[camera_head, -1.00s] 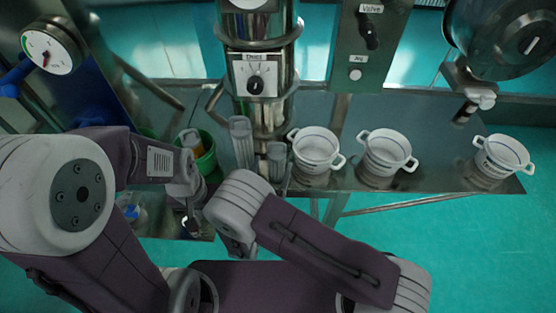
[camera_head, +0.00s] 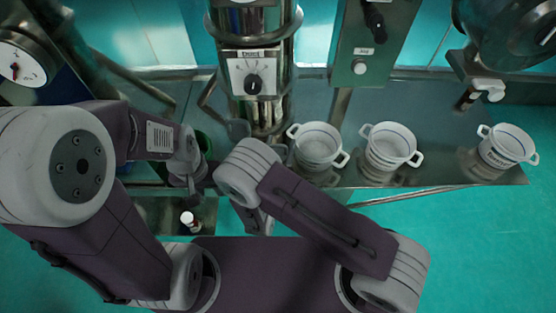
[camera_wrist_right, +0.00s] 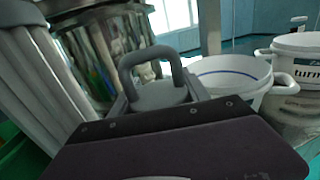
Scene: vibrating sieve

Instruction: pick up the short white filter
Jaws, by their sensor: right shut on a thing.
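In the right wrist view, my right gripper (camera_wrist_right: 160,88) is shut on a grey loop-handled top that I take for the short white filter (camera_wrist_right: 150,58); the dark housing hides the rest of the grip. A tall ribbed white filter (camera_wrist_right: 42,85) stands close on the left of that view. In the head view, my right arm's links hide the right gripper, and only grey parts (camera_head: 277,153) show in front of the steel machine. My left gripper (camera_head: 193,185) is at the left by the green bucket (camera_head: 205,143); its fingers are too small and hidden to judge.
Three white two-handled pots stand along the steel table edge: the nearest (camera_head: 318,142), a middle one (camera_head: 391,141) and a right one (camera_head: 508,142). The nearest pot also shows close to the right gripper in the wrist view (camera_wrist_right: 232,82). The steel machine (camera_head: 262,30) stands behind.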

